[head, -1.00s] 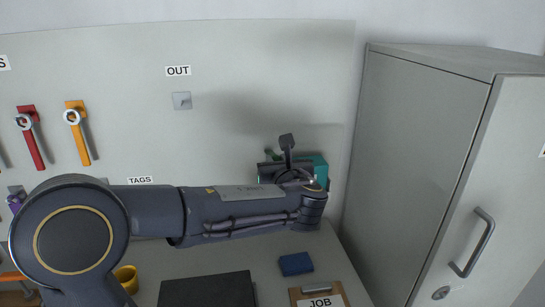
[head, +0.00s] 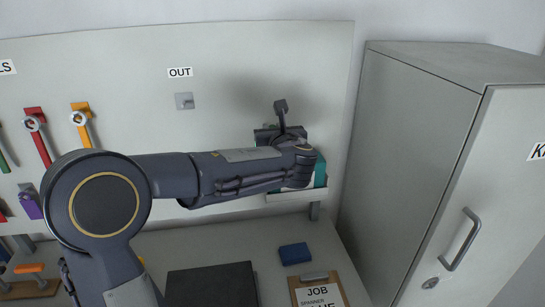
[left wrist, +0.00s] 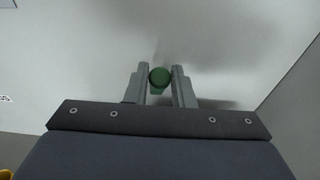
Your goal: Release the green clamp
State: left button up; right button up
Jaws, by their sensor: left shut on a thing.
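My left arm reaches across the head view from the left to the wall board. In the left wrist view, my left gripper (left wrist: 159,76) is shut on the green clamp (left wrist: 159,79), whose round green end shows between the two grey fingers. The rest of the clamp is hidden or too dark to make out. In the head view, the left hand (head: 283,134) is in front of the board, above a shelf, and its fingertips are mostly hidden. My right gripper is in neither view.
A teal box (head: 321,171) stands on a small shelf (head: 296,195) behind my wrist. A grey cabinet (head: 415,150) stands to the right. Below are a blue block (head: 295,253), a clipboard (head: 318,292) and a black case (head: 212,287). Red (head: 40,145) and orange (head: 83,122) tools hang left.

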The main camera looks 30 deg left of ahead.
aim_at(268, 113)
pick_arm(q)
jog(key=shift+w+a+r, duration=0.4)
jog(key=shift+r, duration=0.05)
jog(key=shift+w+a+p, duration=0.3)
jog(key=shift+w+p, duration=0.05)
jog(key=shift+w, duration=0.1)
jog(key=shift+w+a+r, duration=0.25)
jog(key=shift+w+a, duration=0.15)
jog(key=shift+w, duration=0.05)
jog(key=shift+p+x, duration=0.35)
jog(key=shift+x, duration=0.6)
jog(key=o, duration=0.6)
jog(key=shift+r, duration=0.1)
jog(key=shift+o, duration=0.2)
jog(key=shift+d, duration=0.1)
jog(key=v, duration=0.6)
jog(key=shift+b, duration=0.35)
